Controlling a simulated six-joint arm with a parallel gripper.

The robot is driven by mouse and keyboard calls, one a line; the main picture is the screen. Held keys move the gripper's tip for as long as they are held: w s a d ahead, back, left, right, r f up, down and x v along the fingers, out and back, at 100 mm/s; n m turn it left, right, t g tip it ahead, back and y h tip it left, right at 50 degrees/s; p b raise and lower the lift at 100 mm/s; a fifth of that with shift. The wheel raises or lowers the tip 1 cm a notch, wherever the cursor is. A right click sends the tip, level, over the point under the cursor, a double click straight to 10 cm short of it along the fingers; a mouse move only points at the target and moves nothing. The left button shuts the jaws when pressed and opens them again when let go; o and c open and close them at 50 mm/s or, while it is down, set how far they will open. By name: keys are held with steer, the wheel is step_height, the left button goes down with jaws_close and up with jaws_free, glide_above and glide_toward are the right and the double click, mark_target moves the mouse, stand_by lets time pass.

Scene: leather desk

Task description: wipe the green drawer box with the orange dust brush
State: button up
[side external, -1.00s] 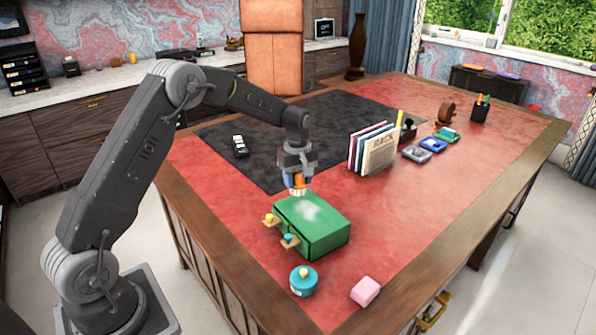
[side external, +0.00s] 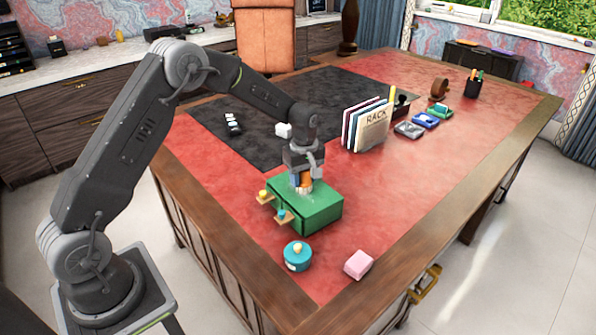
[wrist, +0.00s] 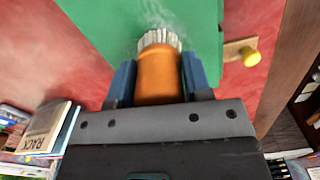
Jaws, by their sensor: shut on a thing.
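The green drawer box (side external: 322,212) stands on the red leather near the desk's front left edge, with two drawers partly out, their knobs yellow and blue. A pale dusty smear (wrist: 150,15) shows on its top in the wrist view. My gripper (side external: 303,181) is over the box top, pointing down, its blue fingers shut on the orange dust brush (wrist: 160,78). The brush's pale bristles (wrist: 158,40) point at the box top and appear to touch it. Part of the brush is hidden by the gripper in the side view.
A teal round pot (side external: 297,257) and a pink block (side external: 358,264) stand in front of the box. A file rack (side external: 370,130) stands behind it to the right. Small trays (side external: 409,130) lie beyond. The red leather right of the box is clear.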

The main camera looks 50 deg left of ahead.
steer(key=shift+s+d, duration=0.15)
steer(key=shift+d, duration=1.25)
steer(key=shift+s+d, duration=0.15)
steer(key=shift+d, duration=1.2)
steer(key=shift+w+a, duration=0.2)
steer(key=shift+a, duration=1.75)
steer(key=shift+w+a, duration=0.15)
steer(key=shift+a, duration=1.8)
steer(key=shift+w+a, duration=0.2)
steer(key=shift+a, duration=1.75)
steer(key=shift+w+d, duration=0.1)
steer(key=shift+w, duration=0.3)
steer(key=shift+s+d, duration=0.2)
steer(key=shift+d, duration=1.7)
steer(key=shift+s+d, duration=0.25)
steer(key=shift+d, duration=1.7)
steer(key=shift+s+d, duration=0.2)
steer(key=shift+d, duration=1.7)
steer(key=shift+w+a, duration=0.2)
steer(key=shift+a, duration=1.7)
steer(key=shift+w+a, duration=0.15)
steer(key=shift+a, duration=1.8)
steer(key=shift+w+a, duration=0.2)
steer(key=shift+a, duration=1.7)
step_height(320, 180, up, 8)
